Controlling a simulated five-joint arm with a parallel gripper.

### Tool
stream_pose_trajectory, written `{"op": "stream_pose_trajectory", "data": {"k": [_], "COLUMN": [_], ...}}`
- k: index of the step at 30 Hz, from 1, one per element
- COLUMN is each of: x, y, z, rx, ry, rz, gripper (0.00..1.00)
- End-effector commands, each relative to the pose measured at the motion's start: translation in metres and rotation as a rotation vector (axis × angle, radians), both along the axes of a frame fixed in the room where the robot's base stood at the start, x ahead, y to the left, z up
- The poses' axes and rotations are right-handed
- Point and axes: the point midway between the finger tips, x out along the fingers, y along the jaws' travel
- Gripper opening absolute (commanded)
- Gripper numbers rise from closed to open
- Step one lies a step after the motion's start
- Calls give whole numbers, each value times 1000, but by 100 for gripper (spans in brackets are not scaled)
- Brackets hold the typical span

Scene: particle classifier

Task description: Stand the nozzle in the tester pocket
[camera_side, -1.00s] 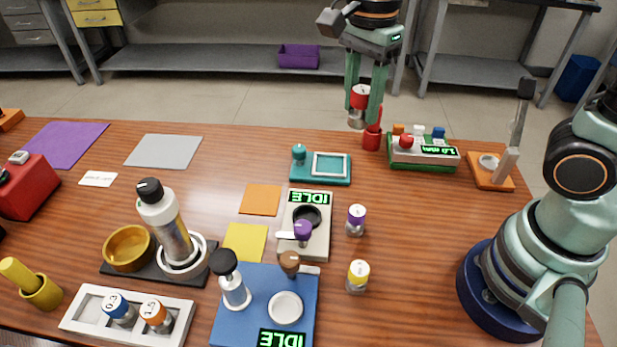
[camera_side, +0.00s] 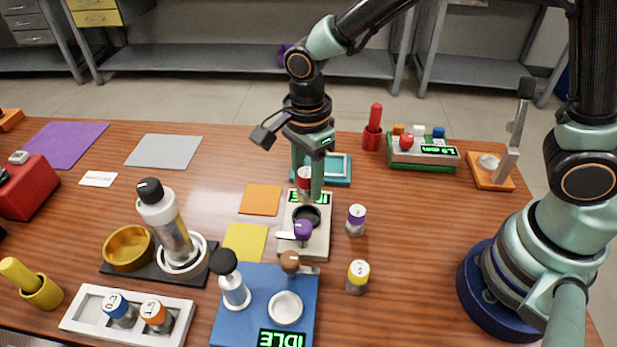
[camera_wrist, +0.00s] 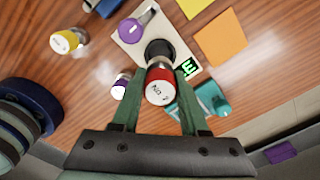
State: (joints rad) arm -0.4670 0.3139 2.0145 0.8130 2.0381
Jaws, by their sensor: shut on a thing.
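My gripper (camera_side: 309,182) is shut on the red-capped nozzle (camera_side: 304,179) and holds it upright above the tester. The nozzle also shows between the fingers in the wrist view (camera_wrist: 159,86), its marked red end facing the camera. The tester (camera_side: 318,236) is a pale block with a green IDLE display, a purple knob (camera_side: 303,230) and a dark round pocket (camera_side: 306,214). The nozzle appears above and slightly behind the pocket in the side view. In the wrist view the dark pocket (camera_wrist: 158,48) shows just past the nozzle. A gap shows between them in the side view.
A purple-capped nozzle (camera_side: 355,219) and a yellow-capped nozzle (camera_side: 358,276) stand right of the tester. A teal fixture (camera_side: 340,181) sits behind my gripper. A blue station (camera_side: 250,290) stands in front. Orange (camera_side: 261,199) and yellow (camera_side: 245,241) squares lie left.

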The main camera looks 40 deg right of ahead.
Motion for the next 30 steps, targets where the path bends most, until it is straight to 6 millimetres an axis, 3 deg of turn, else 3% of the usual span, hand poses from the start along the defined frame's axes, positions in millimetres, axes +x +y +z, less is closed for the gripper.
{"op": "stream_pose_trajectory", "data": {"k": [15, 29, 30], "x": [-1, 0, 0], "y": [0, 0, 0], "z": [-57, -64, -63], "rx": [-1, 0, 0], "ry": [2, 0, -1], "rz": [0, 0, 0], "gripper": [0, 0, 59]}}
